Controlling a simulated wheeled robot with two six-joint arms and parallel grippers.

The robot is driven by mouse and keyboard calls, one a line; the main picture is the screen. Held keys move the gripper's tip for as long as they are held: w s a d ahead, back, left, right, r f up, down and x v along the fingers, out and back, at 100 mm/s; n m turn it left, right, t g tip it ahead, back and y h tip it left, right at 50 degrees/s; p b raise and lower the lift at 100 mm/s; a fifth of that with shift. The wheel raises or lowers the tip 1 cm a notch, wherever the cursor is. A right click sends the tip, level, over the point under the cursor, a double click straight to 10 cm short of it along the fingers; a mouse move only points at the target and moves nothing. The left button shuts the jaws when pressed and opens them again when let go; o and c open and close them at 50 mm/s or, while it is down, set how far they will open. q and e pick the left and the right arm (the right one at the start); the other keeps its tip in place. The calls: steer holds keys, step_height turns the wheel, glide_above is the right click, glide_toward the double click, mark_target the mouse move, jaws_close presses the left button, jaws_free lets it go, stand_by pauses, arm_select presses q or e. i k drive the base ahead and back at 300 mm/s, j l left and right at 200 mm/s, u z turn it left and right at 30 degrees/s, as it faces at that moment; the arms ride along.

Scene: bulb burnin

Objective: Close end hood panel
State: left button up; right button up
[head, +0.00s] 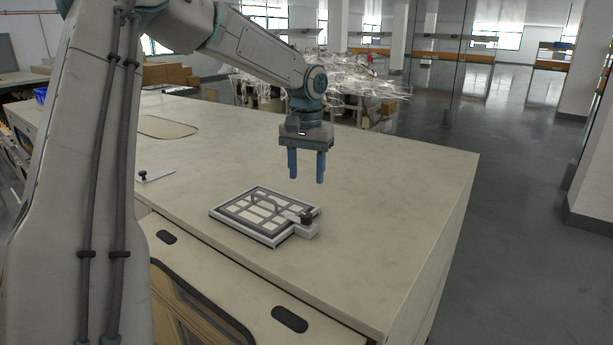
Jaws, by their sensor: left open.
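A flat panel (262,214) with a dark frame and a grid of white panes lies on the cabinet's pale top. I take it to be the end hood panel. Its light edge stands slightly above the top; whether it sits fully flush I cannot tell. A white tab (305,231) with a black knob (307,217) is at its right corner. My left gripper (306,179) is above the panel's right part, fingers pointing down, open and empty, and apart from the knob. My right gripper is not in view.
The long cabinet (400,190) has a broad bare top, free to the right of the panel. A small plate with a black knob (143,173) and a tan outlined panel (166,127) lie farther left. Dark recessed handles (289,319) are on the front face.

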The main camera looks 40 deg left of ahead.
mark_target(266, 314)
steer(key=k+j, duration=0.8)
steer(key=j, duration=0.15)
